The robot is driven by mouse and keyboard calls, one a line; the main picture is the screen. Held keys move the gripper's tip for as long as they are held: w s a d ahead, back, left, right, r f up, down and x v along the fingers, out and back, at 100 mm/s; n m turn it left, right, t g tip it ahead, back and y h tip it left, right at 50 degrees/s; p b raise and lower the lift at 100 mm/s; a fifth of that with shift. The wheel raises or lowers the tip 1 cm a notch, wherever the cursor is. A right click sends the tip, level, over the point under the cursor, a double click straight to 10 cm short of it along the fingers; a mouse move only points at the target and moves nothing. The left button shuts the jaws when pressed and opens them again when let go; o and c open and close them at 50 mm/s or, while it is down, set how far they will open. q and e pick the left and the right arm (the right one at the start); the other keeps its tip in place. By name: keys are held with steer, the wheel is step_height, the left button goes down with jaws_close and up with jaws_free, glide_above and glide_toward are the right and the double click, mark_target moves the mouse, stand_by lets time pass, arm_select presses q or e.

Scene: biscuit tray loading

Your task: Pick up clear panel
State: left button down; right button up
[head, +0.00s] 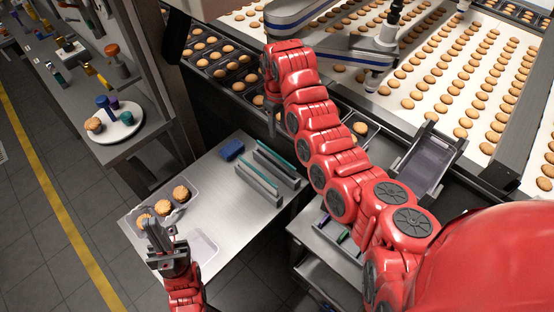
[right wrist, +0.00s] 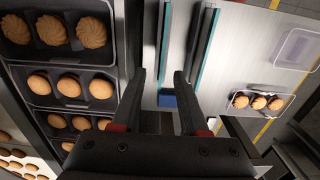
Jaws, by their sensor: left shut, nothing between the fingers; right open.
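A clear, pale panel (head: 204,246) lies flat near the front of the metal table, right of my left gripper. It also shows at the upper right of the right wrist view (right wrist: 297,48). My left gripper (head: 154,226) is shut and empty, beside a small tray (head: 160,193) that holds three biscuits. That tray shows in the right wrist view too (right wrist: 277,95).
Two upright rails with teal edges (head: 262,180) stand on the metal table (head: 207,190), with a blue block (head: 232,149) beside them. Dark biscuit trays (right wrist: 70,88) line the conveyor. A grey tilted tray (head: 428,160) sits at right. A shelf stands at left.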

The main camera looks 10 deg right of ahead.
steer(key=b, duration=0.3)
glide_above(275, 154)
step_height(275, 154, down, 7)
steer(key=f, duration=0.1)
steer(key=d+f+p, duration=0.1)
steer(key=f, duration=0.1)
steer(key=shift+f, duration=0.45)
steer(key=f+p, duration=0.1)
steer(key=f, duration=0.1)
steer(key=f+p, duration=0.1)
steer(key=f, duration=0.1)
steer(key=shift+a+f, duration=0.1)
steer(key=shift+a, duration=0.3)
steer(key=shift+f, duration=0.65)
jaws_close()
